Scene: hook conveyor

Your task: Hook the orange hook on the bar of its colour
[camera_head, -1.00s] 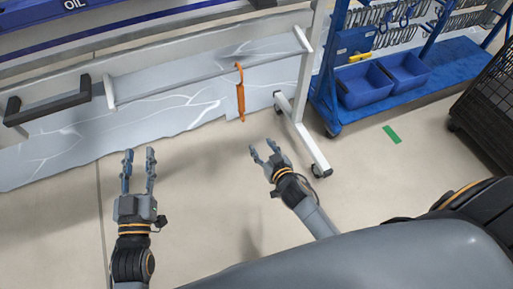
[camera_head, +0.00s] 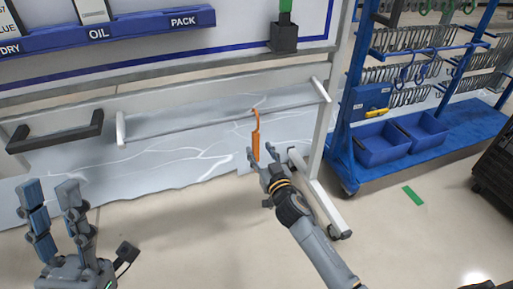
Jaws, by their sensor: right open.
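The orange hook (camera_head: 255,140) hangs upright with its curved top at the pale grey bar (camera_head: 190,129), right of the bar's middle. My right gripper (camera_head: 261,156) is open at the hook's lower end, with its fingertips beside it; I cannot tell whether they touch. My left gripper (camera_head: 48,187) is open and empty at the lower left, well away from the hook. No orange bar shows.
A black handle-like bar (camera_head: 55,132) is at the left. A white upright frame (camera_head: 315,145) with a foot stands just right of the hook. A blue rack (camera_head: 455,130) with blue bins (camera_head: 382,145) and hanging hooks is farther right. Open floor lies in front.

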